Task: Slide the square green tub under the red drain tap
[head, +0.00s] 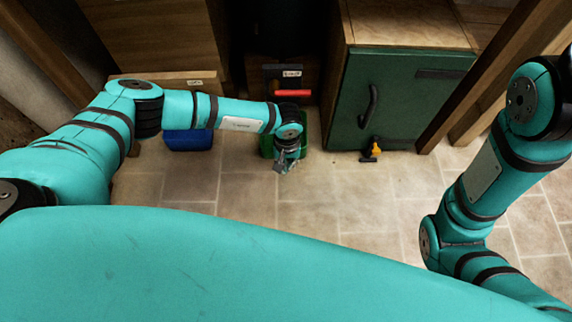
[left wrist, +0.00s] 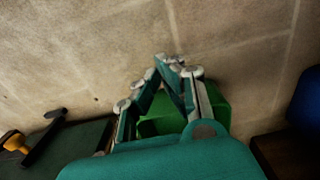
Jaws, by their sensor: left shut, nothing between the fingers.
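The green tub (head: 266,147) stands on the floor below the red part, largely hidden by my left wrist and gripper in the head view. In the left wrist view the tub (left wrist: 215,105) shows behind and between the fingers. My left gripper (head: 281,168) is shut and empty, pointing down at the tub's near side; its fingertips (left wrist: 172,60) meet in the left wrist view. I cannot tell whether they touch the tub. A red bar-like part (head: 291,93), seemingly the red drain tap, sits just beyond the tub. My right gripper is out of frame.
A blue tub (head: 188,139) stands to the left. A green cabinet (head: 400,95) with a dark handle stands to the right, with a yellow-and-black tap (head: 371,150) low at its front. The tiled floor (head: 330,205) in front is clear. Wooden posts flank the right side.

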